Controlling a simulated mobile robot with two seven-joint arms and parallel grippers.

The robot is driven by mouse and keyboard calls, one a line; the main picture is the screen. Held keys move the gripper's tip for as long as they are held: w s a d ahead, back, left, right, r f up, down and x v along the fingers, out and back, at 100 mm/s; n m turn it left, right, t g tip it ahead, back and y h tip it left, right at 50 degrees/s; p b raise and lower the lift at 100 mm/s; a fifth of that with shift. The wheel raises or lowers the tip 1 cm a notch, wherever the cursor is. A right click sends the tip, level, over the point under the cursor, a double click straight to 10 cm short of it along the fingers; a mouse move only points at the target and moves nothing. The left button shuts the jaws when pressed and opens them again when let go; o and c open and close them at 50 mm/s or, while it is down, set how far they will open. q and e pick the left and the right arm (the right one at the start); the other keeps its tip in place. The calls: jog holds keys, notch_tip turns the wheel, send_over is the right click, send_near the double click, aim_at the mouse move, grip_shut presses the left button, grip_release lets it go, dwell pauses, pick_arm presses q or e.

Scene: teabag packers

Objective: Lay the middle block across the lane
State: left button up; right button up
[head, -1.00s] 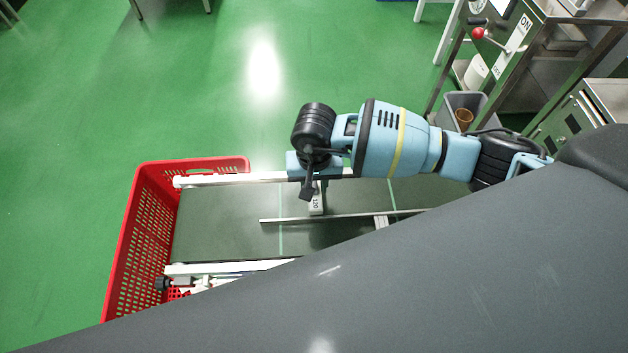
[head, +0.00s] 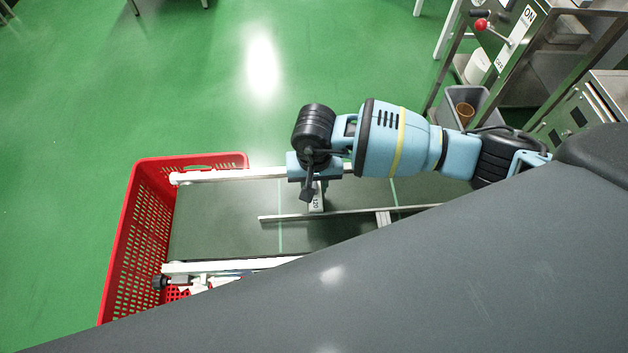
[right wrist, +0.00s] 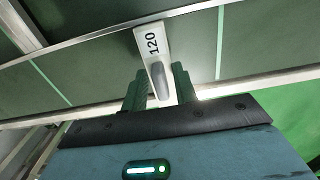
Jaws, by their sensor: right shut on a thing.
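The block (head: 317,203) is pale and marked 120. In the head view it shows on the green conveyor belt (head: 220,225), partly hidden by my right gripper (head: 309,188). In the right wrist view the block (right wrist: 151,42) has a grey raised part between the two dark fingers of my right gripper (right wrist: 160,92), which is shut on it. The block's far end is at the thin metal guide rail (right wrist: 90,38). It points crosswise between that rail and the conveyor's side frame. Whether it rests on the belt is unclear. My left gripper is out of view.
A red perforated crate (head: 133,230) stands at the belt's left end. A white side rail (head: 230,177) runs along the far edge. A steel machine with a red-knobbed lever (head: 481,25) and a grey bin (head: 462,98) stand at upper right. Green floor is open at upper left.

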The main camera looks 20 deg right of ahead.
aim_at(314, 183)
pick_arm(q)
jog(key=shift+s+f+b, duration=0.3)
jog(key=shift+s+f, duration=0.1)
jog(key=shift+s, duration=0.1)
pick_arm(e)
jog(key=shift+f, duration=0.5)
jog(key=o, duration=1.1)
jog(key=shift+c, duration=0.2)
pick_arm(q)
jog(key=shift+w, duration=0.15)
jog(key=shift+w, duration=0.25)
pick_arm(e)
jog(key=shift+r, duration=0.25)
notch_tip(314, 183, up, 6)
jog(key=shift+f, duration=0.15)
jog(key=shift+r, duration=0.85)
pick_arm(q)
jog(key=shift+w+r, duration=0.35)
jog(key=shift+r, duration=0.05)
